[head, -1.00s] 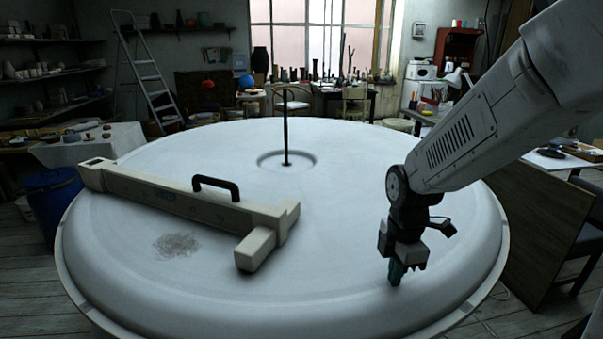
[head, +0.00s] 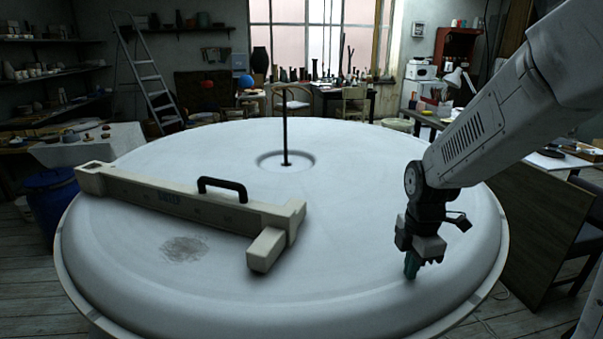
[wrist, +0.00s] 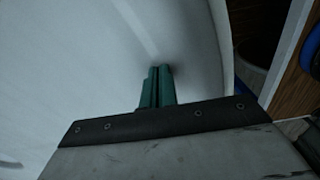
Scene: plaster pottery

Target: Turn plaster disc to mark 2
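The large white plaster disc (head: 340,240) fills the middle of the head view, with a round recess and a thin dark upright rod (head: 285,130) at its centre. My gripper (head: 411,266) is over the disc's right front part, its teal fingertips pointing down at the surface. In the wrist view the fingers (wrist: 158,85) are side by side with nothing seen between them, against the white plaster (wrist: 90,70). They seem to touch it. I cannot make out a mark 2; faint signs on the beam's side are too small to read.
A cream T-shaped beam (head: 150,197) with a black handle (head: 222,187) lies across the disc's left half. A grey smudge (head: 185,250) is in front of it. A blue bin (head: 50,190) stands at left, a wooden panel (head: 540,240) at right.

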